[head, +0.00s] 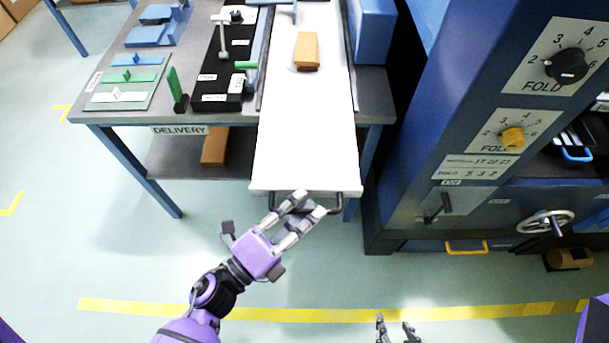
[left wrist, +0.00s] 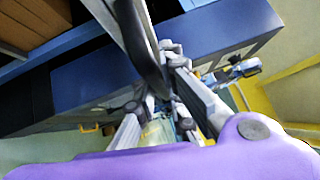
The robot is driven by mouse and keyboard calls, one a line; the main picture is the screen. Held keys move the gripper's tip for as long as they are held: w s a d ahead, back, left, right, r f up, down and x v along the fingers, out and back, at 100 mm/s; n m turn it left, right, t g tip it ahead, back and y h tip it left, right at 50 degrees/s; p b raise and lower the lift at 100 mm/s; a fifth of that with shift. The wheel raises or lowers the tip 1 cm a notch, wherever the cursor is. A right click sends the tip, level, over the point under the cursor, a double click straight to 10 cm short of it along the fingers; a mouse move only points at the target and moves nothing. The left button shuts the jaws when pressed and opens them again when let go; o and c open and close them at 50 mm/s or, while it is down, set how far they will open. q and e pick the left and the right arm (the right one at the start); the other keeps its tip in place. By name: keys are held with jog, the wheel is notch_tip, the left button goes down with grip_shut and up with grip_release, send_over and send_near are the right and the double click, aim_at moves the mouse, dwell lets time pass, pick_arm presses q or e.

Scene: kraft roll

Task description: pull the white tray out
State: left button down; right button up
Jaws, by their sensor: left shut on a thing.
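The white tray (head: 303,135) is a long flat panel that lies on the grey table and sticks out past its front edge. A dark bar handle (head: 337,204) runs along the tray's front end. My left gripper (head: 303,203) is at the handle's middle, with its fingers closed around the bar. The dark handle (left wrist: 143,50) also shows in the left wrist view, passing between the fingers. A brown block (head: 307,51) rests on the tray towards the back. My right gripper (head: 396,328) is low at the bottom edge, its fingers apart and empty.
The grey table (head: 218,128) holds a black board and small coloured parts left of the tray. A blue cabinet (head: 420,160) with dials stands close on the right. Another brown block (head: 215,146) sits on the lower shelf. The floor in front is clear.

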pick_arm(q)
jog(key=s, duration=0.8)
jog(key=c, duration=1.8)
grip_release()
jog(key=shift+w, duration=0.1)
jog(key=v, duration=1.2)
